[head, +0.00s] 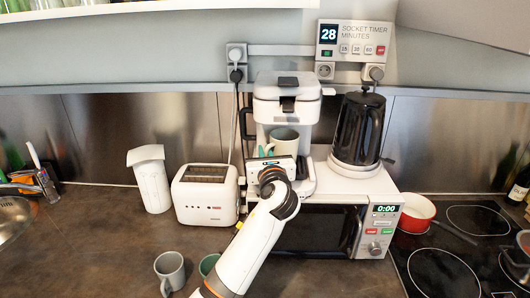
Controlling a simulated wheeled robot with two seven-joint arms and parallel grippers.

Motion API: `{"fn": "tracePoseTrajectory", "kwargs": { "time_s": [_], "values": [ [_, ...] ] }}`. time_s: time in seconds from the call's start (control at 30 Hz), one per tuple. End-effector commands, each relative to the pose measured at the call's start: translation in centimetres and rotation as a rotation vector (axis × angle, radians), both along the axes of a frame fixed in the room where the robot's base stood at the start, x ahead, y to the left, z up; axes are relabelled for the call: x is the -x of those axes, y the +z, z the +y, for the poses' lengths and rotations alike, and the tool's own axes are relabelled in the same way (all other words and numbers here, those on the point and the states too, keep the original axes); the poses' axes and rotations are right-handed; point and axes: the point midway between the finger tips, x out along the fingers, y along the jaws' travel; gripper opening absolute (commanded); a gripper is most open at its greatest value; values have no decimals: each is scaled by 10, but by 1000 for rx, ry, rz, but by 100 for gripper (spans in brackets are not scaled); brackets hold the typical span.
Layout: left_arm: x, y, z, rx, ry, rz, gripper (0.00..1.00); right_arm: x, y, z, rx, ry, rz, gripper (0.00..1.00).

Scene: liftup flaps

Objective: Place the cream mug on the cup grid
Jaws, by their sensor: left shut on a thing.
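The cream mug (284,140) is upright below the head of the white coffee machine (287,92). My left gripper (278,154) reaches up to it from the front and is shut on it. The gripper body covers the lower part of the mug. The cup grid at the foot of the machine is mostly hidden behind my left wrist, so I cannot tell whether the mug touches it. My right gripper's jaws do not show.
The machine stands by a black kettle (358,130) above a microwave (320,228). A toaster (207,192) and white container (151,178) are left. A grey mug (170,270) and green mug (209,264) stand in front. A red pan (416,212) is right, by the hob.

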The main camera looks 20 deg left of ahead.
Motion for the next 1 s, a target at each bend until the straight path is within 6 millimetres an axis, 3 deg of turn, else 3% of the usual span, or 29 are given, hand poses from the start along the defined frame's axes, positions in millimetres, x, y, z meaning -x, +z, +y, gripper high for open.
{"fn": "tracePoseTrajectory", "kwargs": {
  "time_s": [0.07, 0.1, 0.2, 0.57, 1.0],
  "values": [
    [0, -1, 0, -1, 0, -2, 0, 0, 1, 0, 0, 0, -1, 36],
    [0, -1, 0, -1, 0, 0, 16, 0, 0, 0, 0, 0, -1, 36],
    [0, -1, 0, -1, 0, 0, 31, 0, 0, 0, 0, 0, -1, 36],
    [3, 0, -2, 0, -1, -1, 31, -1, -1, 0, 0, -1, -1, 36],
    [78, -1, -41, 2, -3, -3, 31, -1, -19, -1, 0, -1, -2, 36]
  ]
}}
